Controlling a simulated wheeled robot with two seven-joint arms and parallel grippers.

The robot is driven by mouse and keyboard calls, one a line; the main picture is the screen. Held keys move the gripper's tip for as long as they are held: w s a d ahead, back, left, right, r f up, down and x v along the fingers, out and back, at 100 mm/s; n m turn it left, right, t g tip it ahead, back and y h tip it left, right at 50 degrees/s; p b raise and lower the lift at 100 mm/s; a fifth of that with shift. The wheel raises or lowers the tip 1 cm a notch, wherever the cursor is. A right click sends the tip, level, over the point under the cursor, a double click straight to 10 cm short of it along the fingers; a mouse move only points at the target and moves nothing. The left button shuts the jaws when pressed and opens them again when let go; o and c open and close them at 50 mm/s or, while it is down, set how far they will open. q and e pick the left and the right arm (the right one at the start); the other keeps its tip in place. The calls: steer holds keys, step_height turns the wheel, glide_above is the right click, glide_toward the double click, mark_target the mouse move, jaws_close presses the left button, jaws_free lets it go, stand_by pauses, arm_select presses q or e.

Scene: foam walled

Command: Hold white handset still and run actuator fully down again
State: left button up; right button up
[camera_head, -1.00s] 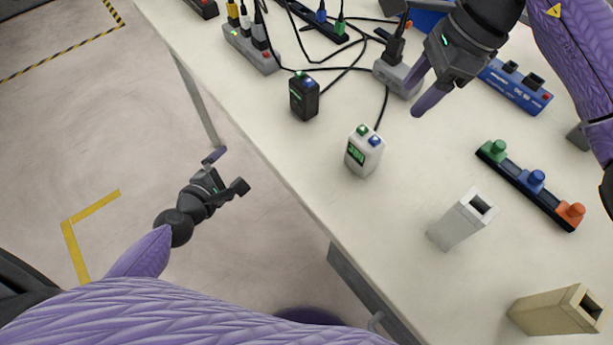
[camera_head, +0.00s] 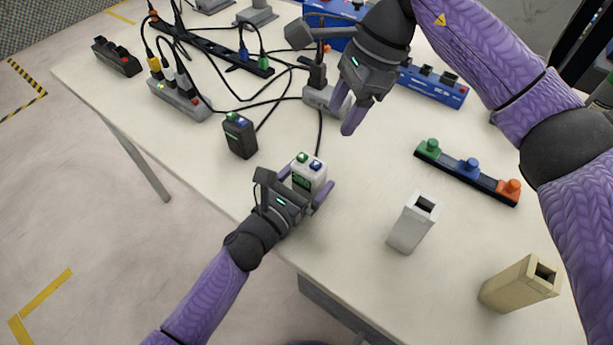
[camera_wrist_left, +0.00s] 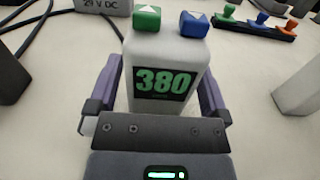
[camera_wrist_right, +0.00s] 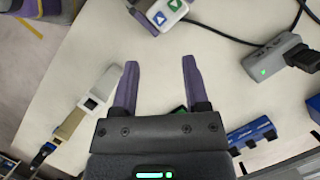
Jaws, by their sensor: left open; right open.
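The white handset (camera_head: 311,175) stands upright on the table near its front edge. It has a green and a blue button on top, and its display reads 380 in the left wrist view (camera_wrist_left: 166,82). My left gripper (camera_head: 307,184) is open, with one finger on each side of the handset; I cannot tell whether they touch it. My right gripper (camera_head: 347,107) is open and empty above the table, behind and right of the handset. The handset's top also shows at the upper edge of the right wrist view (camera_wrist_right: 160,12). I cannot make out the actuator.
A black handset (camera_head: 240,136) stands to the left. A grey power box (camera_head: 322,97) with a black plug lies behind, with cables around it. A strip with green, blue and orange knobs (camera_head: 468,173), a white holder (camera_head: 412,224) and a beige holder (camera_head: 519,284) stand to the right.

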arm_select(q)
steer(key=shift+w+d, duration=0.2)
steer(key=shift+w, duration=0.05)
steer(key=c, duration=1.1)
steer(key=shift+c, duration=0.4)
arm_select(e)
steer(key=shift+c, duration=0.6)
jaws_close()
